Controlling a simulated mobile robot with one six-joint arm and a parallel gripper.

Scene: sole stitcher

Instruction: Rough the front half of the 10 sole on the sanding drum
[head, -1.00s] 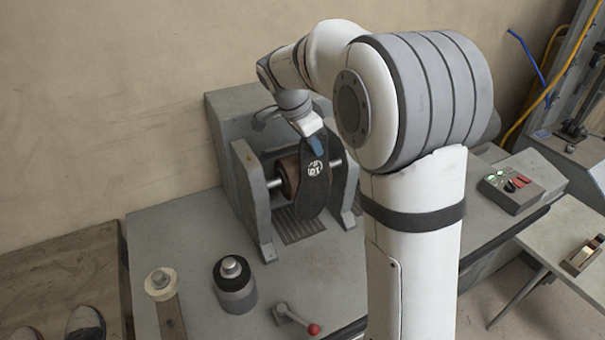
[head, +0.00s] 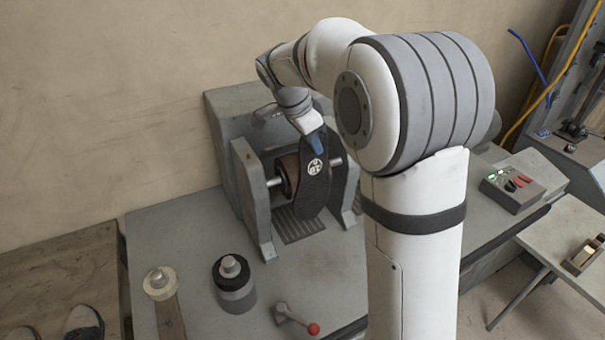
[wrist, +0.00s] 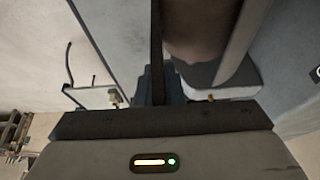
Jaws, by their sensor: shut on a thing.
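The dark sole (head: 316,190) with a white round mark reading 10 hangs upright from my gripper (head: 314,140) in the head view. My gripper is shut on its upper end. The brown sanding drum (head: 290,175) sits on a shaft between two grey brackets, behind and left of the sole. The sole overlaps the drum in the picture; I cannot tell whether they touch. In the wrist view the sole shows edge-on as a thin dark strip (wrist: 157,50), with the blurred drum (wrist: 195,30) close on its right.
A slotted grate (head: 298,228) lies below the drum. A red-knobbed lever (head: 296,318), a dark-topped cylinder (head: 234,285) and a pale roll (head: 160,283) stand on the front bench. A control box (head: 524,180) with lit green displays is at right. My arm hides the bench's middle right.

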